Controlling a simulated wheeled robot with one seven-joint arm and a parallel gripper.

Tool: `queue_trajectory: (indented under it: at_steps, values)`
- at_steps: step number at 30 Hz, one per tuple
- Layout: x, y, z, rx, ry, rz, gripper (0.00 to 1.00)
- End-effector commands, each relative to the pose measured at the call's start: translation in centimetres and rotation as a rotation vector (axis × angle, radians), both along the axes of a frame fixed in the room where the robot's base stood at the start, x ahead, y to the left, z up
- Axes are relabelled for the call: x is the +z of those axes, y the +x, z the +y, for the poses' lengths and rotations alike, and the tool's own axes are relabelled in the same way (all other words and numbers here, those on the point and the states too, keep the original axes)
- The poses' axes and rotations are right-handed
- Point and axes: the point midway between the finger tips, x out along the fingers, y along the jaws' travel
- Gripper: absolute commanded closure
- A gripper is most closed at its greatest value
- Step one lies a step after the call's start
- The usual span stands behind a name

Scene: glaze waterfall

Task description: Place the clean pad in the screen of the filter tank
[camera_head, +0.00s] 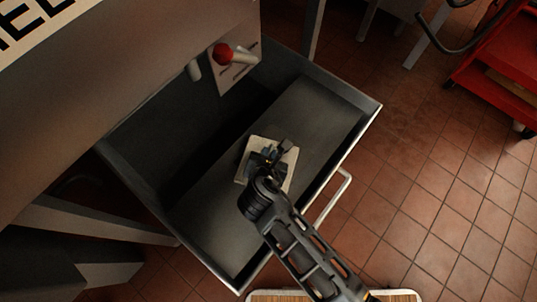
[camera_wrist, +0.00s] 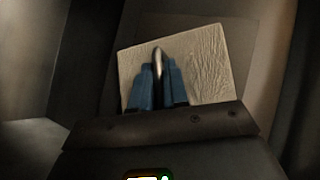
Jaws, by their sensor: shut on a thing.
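The clean pad (camera_head: 291,163) is a cream, roughly square piece with a wrinkled surface. It is over the grey inner panel of the open filter tank (camera_head: 195,234). My gripper (camera_head: 267,157) is above the pad, pointing down, and covers its middle in the head view. In the wrist view the blue fingers (camera_wrist: 158,72) are close together on a thin pale piece at the pad (camera_wrist: 208,68), which extends out on both sides. I cannot tell whether the pad touches the surface beneath. No screen mesh can be made out.
A handle (camera_head: 333,196) juts from the tank's right side. A wood-topped item (camera_head: 400,296) is at the bottom edge. A red cart (camera_head: 500,70) is at the upper right.

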Motion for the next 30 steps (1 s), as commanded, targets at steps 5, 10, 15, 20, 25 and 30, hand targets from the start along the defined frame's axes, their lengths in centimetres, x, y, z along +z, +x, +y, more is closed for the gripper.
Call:
queue_trajectory:
  at_steps: [5,10,15,20,25,30]
  values:
    - [-0.1,0.0,0.0,-0.001,-0.001,0.0,1.0]
    - [-0.1,0.0,0.0,-0.001,-0.001,0.0,0.71]
    - [-0.2,0.0,0.0,-0.001,-0.001,0.0,0.6]
    - [-0.1,0.0,0.0,-0.001,-0.001,0.0,0.6]
    - [0.8,-0.6,0.0,0.0,-0.001,0.001,0.6]
    - [3.0,-2.8,0.1,0.001,-0.002,0.001,0.6]
